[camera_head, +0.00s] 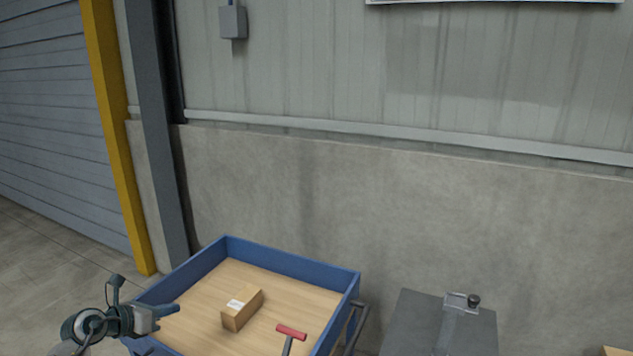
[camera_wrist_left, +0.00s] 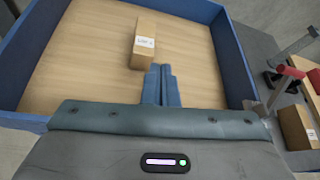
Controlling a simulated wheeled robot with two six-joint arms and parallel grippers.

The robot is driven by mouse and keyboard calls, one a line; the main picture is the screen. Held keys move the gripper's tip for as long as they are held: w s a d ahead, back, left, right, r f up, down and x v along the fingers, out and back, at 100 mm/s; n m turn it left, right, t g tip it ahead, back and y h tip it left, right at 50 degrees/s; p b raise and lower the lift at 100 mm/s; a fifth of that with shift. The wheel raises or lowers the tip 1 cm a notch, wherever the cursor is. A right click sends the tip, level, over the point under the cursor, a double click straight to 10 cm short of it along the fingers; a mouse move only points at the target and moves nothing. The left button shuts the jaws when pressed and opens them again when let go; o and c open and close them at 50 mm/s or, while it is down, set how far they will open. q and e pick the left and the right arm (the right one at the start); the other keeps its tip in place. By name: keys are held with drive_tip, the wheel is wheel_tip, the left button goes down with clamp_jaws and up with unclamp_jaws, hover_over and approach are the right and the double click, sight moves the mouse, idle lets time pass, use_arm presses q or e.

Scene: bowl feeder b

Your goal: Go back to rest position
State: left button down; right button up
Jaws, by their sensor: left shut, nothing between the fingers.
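My left gripper (camera_head: 172,309) is at the lower left of the head view, over the left side of a blue-walled cart (camera_head: 293,264) with a wooden floor. In the left wrist view its two blue-grey fingers (camera_wrist_left: 161,78) are together with nothing between them. A small brown cardboard box (camera_head: 241,308) with a white label lies on the cart floor, to the right of the gripper and apart from it. In the wrist view the box (camera_wrist_left: 143,42) shows just beyond the fingertips. My right gripper is in neither view.
A red handle (camera_head: 291,332) shows at the cart's front. Right of the cart stands a grey surface (camera_head: 415,318) with a metal lever and black knob (camera_head: 473,301). Another brown box (camera_wrist_left: 297,127) sits right of the cart in the wrist view. A concrete wall (camera_head: 400,210) stands behind.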

use_arm(q)
drive_tip(key=s+d+r+n+t+y, duration=0.25)
drive_tip(key=s+n+t, duration=0.2)
drive_tip(key=n, duration=0.35)
drive_tip(key=s+d+r+n+t+y, duration=0.25)
drive_tip(key=s+r+n+t, duration=0.2)
drive_tip(key=n, duration=0.35)
drive_tip(key=s+a+f+n+g+y, duration=0.3)
drive_tip(key=s+f+n+g+y, duration=0.5)
drive_tip(key=s+f+n, duration=0.85)
drive_tip(key=s+d+f+n+g+h, duration=0.25)
drive_tip(key=s+d+g, duration=0.2)
drive_tip(key=s, duration=0.35)
drive_tip(key=s+d+f+n+g+h, duration=0.1)
drive_tip(key=s+d+n+g+h, duration=0.3)
drive_tip(key=s, duration=0.3)
wheel_tip(320, 180, down, 28)
drive_tip(key=a+g+y, duration=0.1)
drive_tip(key=s+a+f+g, duration=0.1)
drive_tip(key=s+f, duration=1.8)
drive_tip(key=f, duration=0.2)
drive_tip(key=shift+s+a+f, duration=0.15)
drive_tip(key=shift+a+f, duration=0.05)
drive_tip(key=shift+a, duration=0.15)
